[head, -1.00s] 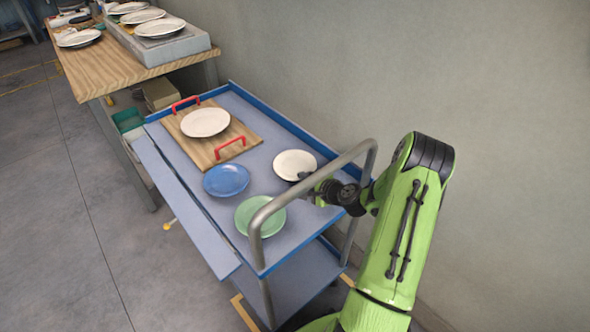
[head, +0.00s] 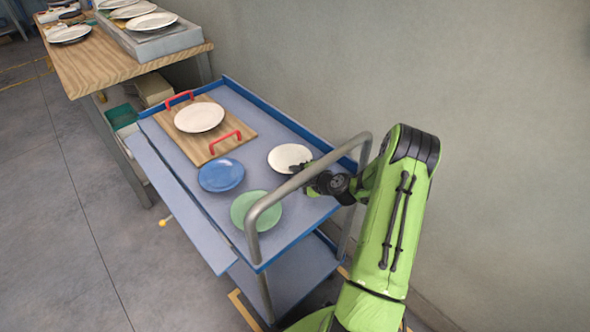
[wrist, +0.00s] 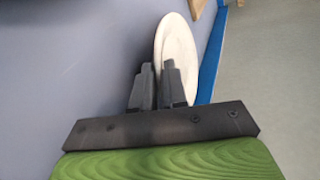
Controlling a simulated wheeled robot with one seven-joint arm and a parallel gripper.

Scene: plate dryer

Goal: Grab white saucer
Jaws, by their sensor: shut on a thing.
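The white saucer (head: 290,157) is at the right side of the cart's top, near the far blue edge. My gripper (head: 302,169) comes in from the right, over the cart's handle end, and is at the saucer's near rim. In the wrist view, the saucer (wrist: 180,45) shows its rim between the two dark fingers of my gripper (wrist: 158,72), which are shut on it. Part of the rim is hidden behind the right finger. I cannot tell whether the saucer is clear of the cart's surface.
On the cart (head: 187,205) are a blue plate (head: 221,175), a green plate (head: 256,210) and a wooden tray (head: 240,150) with red handles holding a white plate (head: 200,117). The metal handlebar (head: 262,207) stands close by my arm. A wooden table (head: 95,65) is at the back left.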

